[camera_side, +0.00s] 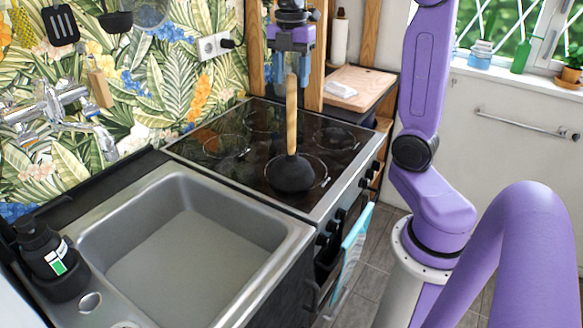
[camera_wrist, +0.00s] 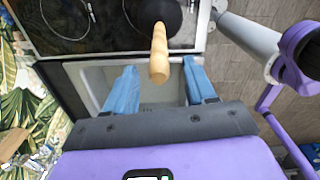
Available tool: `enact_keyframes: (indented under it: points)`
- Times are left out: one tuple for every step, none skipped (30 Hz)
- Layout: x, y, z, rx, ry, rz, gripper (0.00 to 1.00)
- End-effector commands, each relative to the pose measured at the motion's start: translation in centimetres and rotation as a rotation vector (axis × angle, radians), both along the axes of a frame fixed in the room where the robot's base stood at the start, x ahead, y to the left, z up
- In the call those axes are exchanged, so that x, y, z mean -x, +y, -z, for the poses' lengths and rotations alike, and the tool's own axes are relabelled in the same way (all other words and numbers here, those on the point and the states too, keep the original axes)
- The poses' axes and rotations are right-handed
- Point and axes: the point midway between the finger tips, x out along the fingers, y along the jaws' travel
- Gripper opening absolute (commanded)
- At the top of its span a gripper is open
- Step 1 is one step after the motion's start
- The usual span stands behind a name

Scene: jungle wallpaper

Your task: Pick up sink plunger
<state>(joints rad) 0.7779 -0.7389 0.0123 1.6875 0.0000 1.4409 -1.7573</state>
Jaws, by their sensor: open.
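The sink plunger stands upright on the black stovetop, with a black rubber cup (camera_side: 290,173) and a wooden handle (camera_side: 292,118). In the wrist view the handle (camera_wrist: 159,52) points toward the camera, and the cup is partly cut off at the top edge. My gripper (camera_side: 291,78) is above the plunger, pointing down, at the top of the handle. In the wrist view its two blue fingers (camera_wrist: 160,78) are spread wide, with the handle's end appearing between them and a gap on each side. I cannot tell how far the handle's end reaches between the fingers.
The stovetop (camera_side: 200,147) is otherwise clear. A grey sink (camera_side: 190,255) adjoins it, with a dark bottle (camera_side: 45,250) at its corner and a faucet (camera_side: 60,105) on the wall. A wooden board (camera_side: 360,85) lies behind the stove. A blue towel (camera_side: 352,245) hangs in front.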

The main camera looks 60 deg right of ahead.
Motion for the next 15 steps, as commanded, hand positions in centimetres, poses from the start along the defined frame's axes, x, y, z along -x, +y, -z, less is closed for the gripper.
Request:
enact_keyframes:
  points:
    - [0.0,-0.1,0.5,-0.001,0.003,0.001,0.55]
    - [0.0,-0.1,0.9,0.000,0.004,0.001,0.55]
    - [0.0,-0.2,1.5,0.000,0.005,0.002,0.55]
    - [0.0,-0.2,1.9,0.000,0.006,0.001,0.55]
    - [0.0,-0.2,2.4,0.000,0.006,0.000,0.55]
    - [0.0,-0.3,2.9,0.000,0.005,0.001,0.55]
    - [0.0,-0.3,3.3,0.000,0.005,0.001,0.55]
    - [0.0,-0.3,3.7,0.000,0.005,0.001,0.55]
    - [0.0,-0.2,4.1,0.000,0.004,0.000,0.55]
    - [-0.1,-0.2,4.4,0.000,0.004,0.000,0.55]
    - [-0.1,-0.2,4.6,-0.001,0.003,0.000,0.55]
    - [-0.1,-0.2,4.8,-0.001,0.003,0.000,0.55]
    - [-0.1,-0.2,4.9,0.000,0.002,0.000,0.55]
    - [-0.1,-0.2,4.9,0.000,0.002,0.000,0.55]
    - [-0.1,-0.2,5.0,0.000,0.001,0.000,0.55]
